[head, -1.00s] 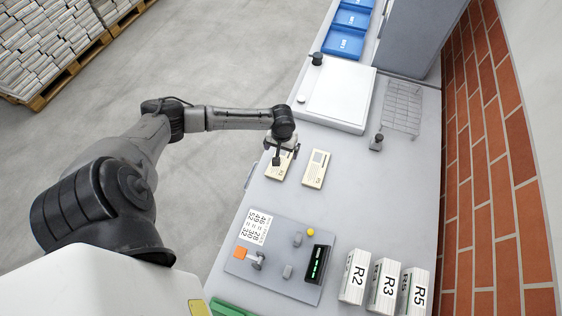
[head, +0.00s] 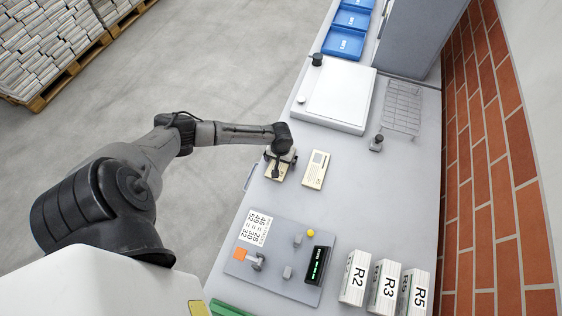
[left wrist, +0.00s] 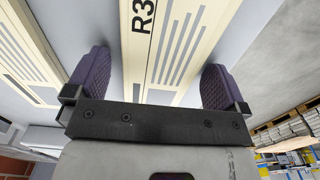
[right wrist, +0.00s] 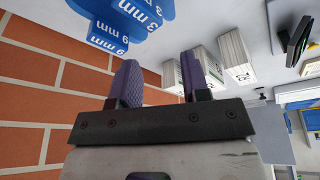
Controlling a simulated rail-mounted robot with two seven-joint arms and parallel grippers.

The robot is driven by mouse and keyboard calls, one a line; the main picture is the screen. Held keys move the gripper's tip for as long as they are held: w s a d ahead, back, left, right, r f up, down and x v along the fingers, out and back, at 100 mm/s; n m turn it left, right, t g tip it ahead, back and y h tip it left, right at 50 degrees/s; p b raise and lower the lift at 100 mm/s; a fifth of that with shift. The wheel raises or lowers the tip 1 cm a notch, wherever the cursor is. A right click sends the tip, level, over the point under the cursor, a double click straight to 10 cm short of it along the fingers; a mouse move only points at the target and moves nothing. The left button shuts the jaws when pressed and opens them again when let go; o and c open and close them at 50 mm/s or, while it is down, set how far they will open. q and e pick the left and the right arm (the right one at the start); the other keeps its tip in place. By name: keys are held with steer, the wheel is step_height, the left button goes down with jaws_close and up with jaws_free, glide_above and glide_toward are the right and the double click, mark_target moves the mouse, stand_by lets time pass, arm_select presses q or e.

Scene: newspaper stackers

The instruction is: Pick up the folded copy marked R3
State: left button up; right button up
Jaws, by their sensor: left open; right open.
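A cream folded copy marked R3 (left wrist: 165,45) lies flat on the grey table; in the head view it shows partly under my left gripper (head: 278,163). In the left wrist view my left gripper (left wrist: 155,65) is open, with one finger at each side of this copy and a gap to both. A second cream folded copy (head: 316,169) lies to its right in the head view, apart from it. My right gripper (right wrist: 158,75) is open and empty; only its own wrist view shows it, in front of the brick wall.
White bundles labelled R2 (head: 354,280), R3 (head: 384,290) and R5 (head: 414,296) stand at the near right. A grey control panel (head: 275,265) with knobs is near. A white flat machine (head: 335,95), wire rack (head: 403,105) and blue trays (head: 343,43) lie farther back. A brick wall (head: 490,190) bounds the right.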

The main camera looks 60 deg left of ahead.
arm_select(q)
steer(key=shift+c, duration=0.4)
steer(key=c, duration=0.9)
